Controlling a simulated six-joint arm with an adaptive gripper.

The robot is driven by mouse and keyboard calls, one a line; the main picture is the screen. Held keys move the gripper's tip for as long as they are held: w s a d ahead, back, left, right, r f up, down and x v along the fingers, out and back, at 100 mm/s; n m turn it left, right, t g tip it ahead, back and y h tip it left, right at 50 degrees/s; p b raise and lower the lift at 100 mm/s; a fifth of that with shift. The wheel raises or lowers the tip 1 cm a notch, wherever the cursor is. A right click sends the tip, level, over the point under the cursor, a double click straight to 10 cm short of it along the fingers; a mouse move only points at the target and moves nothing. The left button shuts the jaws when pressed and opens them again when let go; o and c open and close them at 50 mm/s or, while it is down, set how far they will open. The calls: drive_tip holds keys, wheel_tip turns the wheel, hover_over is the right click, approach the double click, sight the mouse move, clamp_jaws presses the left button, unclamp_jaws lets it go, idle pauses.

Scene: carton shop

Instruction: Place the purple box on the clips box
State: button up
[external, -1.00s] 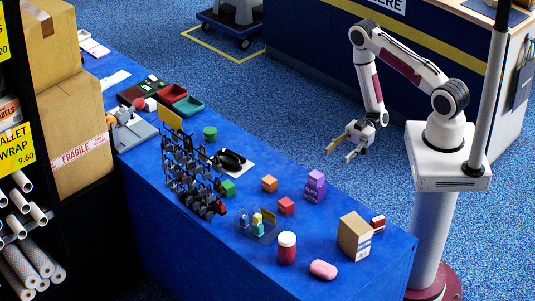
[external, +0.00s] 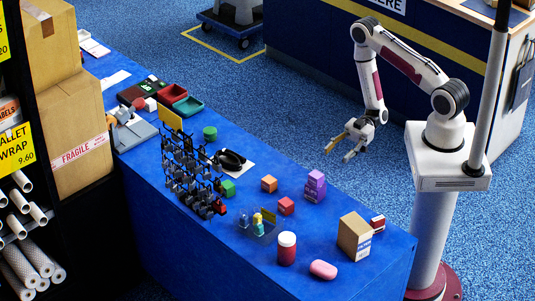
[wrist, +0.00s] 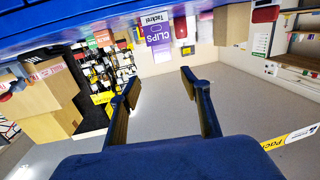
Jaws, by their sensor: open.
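A purple stepped shape (external: 315,186) stands upright on the blue counter near its far edge. Its narrower upper part is plain purple, and its wider lower part carries pale printing. I cannot tell whether this is one carton or a small purple box on the clips box. In the wrist view, a purple carton face lettered CLIPS (wrist: 158,36) shows at the top, with a white label beside it. My gripper (external: 340,148) is open and empty, beyond the counter's far edge and apart from the purple shape. Its two fingers (wrist: 160,90) show apart in the wrist view.
Orange (external: 269,184), red (external: 286,206) and green (external: 228,188) blocks lie left of the purple shape. A brown carton (external: 354,237), a red jar (external: 286,249) and a pink item (external: 323,270) stand nearer. A dark rack (external: 188,175) stands at left.

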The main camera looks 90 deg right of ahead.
drive_tip(key=w+d+r+g+h, duration=0.2)
drive_tip(key=w+d+r+h, duration=0.1)
drive_tip(key=w+d+h, duration=0.6)
drive_tip(key=d+r+m+h, duration=0.2)
drive_tip(key=r+h, duration=0.1)
drive_tip(key=r, duration=0.4)
drive_tip(key=d+r+m+h, duration=0.2)
drive_tip(key=d+r+h, duration=0.1)
drive_tip(key=r, duration=0.4)
drive_tip(key=s+a+r+m+g+h, duration=0.1)
drive_tip(key=s+a+r+m+h, duration=0.2)
drive_tip(key=s+r, duration=0.55)
drive_tip(key=s+a+r+m+g+y, duration=0.1)
drive_tip(key=s+a+r+m+y, duration=0.1)
drive_tip(key=s+a, duration=0.3)
drive_tip(key=s+a+r+m+g+y, duration=0.1)
drive_tip(key=s+a, duration=0.4)
drive_tip(key=s, duration=0.6)
drive_tip(key=shift+a+r+m+y, duration=0.35)
drive_tip(key=shift+a+m+y, duration=0.05)
drive_tip(key=shift+y, duration=0.1)
